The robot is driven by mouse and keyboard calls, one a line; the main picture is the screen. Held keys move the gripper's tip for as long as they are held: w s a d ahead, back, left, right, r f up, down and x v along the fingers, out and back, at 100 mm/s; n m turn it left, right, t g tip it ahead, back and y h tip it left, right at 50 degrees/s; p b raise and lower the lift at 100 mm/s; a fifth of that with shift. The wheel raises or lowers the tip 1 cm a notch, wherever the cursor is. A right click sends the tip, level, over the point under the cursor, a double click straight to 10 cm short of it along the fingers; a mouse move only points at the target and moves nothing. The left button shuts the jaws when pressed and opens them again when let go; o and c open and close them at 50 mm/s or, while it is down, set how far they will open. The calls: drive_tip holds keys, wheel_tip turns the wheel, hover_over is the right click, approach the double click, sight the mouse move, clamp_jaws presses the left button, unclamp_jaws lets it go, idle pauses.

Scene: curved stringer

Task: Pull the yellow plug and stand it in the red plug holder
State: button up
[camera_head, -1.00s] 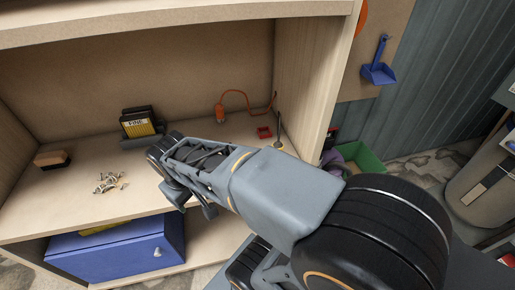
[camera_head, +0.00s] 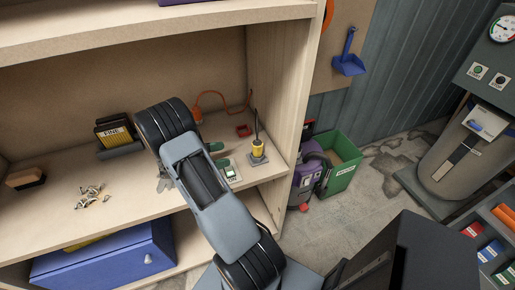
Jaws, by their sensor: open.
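The yellow plug (camera_head: 258,146) stands upright in a grey base on the right of the shelf, with a dark cord rising from its top. The red plug holder (camera_head: 243,130) is a small red block just behind and left of it, with nothing seen standing in it. My gripper (camera_head: 163,184) shows only in part at the left of my forearm, low over the shelf; the arm hides the rest. It is open, well left of the yellow plug and apart from it.
A green-marked switch box (camera_head: 230,170) sits between my arm and the plug. An orange cord (camera_head: 222,94) lies behind. A black-and-yellow box (camera_head: 114,134), loose screws (camera_head: 92,194) and a brush (camera_head: 25,178) are at left. The shelf's right wall (camera_head: 278,90) stands close to the plug.

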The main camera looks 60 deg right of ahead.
sight(257, 144)
drive_tip(key=shift+d+f+h, duration=0.2)
drive_tip(key=shift+d+h, duration=0.1)
drive_tip(key=shift+s+d+f+n, duration=0.1)
drive_tip(key=shift+d+n, duration=0.2)
drive_tip(key=shift+d, duration=0.05)
drive_tip(key=p+x, duration=0.3)
drive_tip(key=x, duration=1)
drive_tip(key=shift+d+p, duration=0.15)
drive_tip(key=shift+p, duration=0.25)
drive_tip(key=shift+c, duration=0.2)
drive_tip(key=c, duration=1)
